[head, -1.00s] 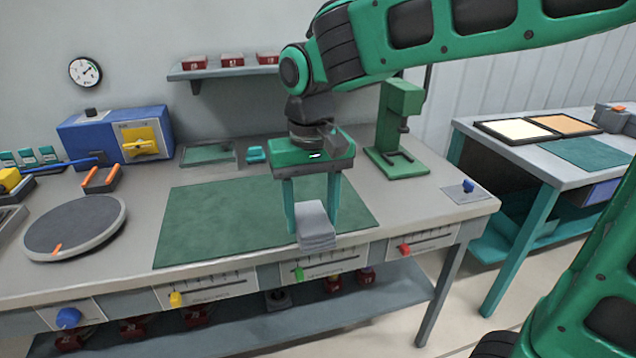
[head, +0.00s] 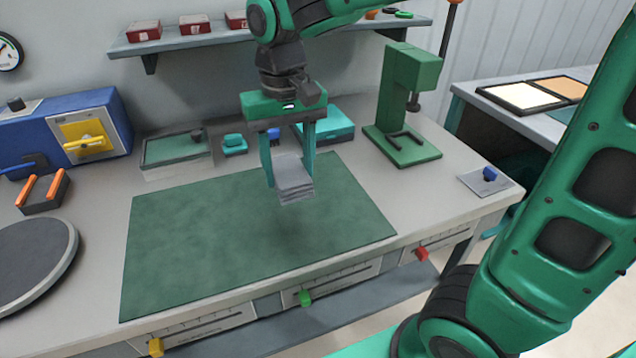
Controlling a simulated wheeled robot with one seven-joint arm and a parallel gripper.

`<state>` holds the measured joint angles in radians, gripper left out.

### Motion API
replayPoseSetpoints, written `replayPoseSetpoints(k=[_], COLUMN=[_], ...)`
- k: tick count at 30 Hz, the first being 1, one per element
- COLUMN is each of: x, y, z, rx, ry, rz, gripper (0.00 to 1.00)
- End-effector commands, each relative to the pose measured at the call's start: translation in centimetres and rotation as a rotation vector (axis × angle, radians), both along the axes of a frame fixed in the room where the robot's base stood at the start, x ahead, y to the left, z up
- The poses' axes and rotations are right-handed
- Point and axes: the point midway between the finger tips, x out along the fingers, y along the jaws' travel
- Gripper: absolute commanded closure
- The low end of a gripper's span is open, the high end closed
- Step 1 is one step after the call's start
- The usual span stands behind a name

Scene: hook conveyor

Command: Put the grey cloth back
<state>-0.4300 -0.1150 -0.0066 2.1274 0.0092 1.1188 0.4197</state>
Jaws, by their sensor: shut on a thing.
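The grey cloth (head: 294,182) is a small folded, layered bundle. My gripper (head: 290,165) points down with its teal fingers on either side of the cloth and is shut on it. The cloth hangs above the green mat (head: 200,240), over its back right part, apart from the surface. The gripper hides part of the bench behind it.
Behind the mat stand a grey-green tray (head: 178,150), a small teal object (head: 235,144) and a teal box (head: 335,132). A green press stand (head: 405,105) is at the right, and a turntable (head: 35,260) at the left. Most of the mat is clear.

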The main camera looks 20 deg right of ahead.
Motion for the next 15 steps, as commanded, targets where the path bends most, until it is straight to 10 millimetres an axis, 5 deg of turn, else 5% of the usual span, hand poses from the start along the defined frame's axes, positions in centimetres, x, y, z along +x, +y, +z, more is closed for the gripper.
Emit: replayPoseSetpoints(k=[15], x=[4.4], y=[-8.1], z=[-5.7], rx=[-0.001], ry=[0.003], rz=[0.000], gripper=[0.76])
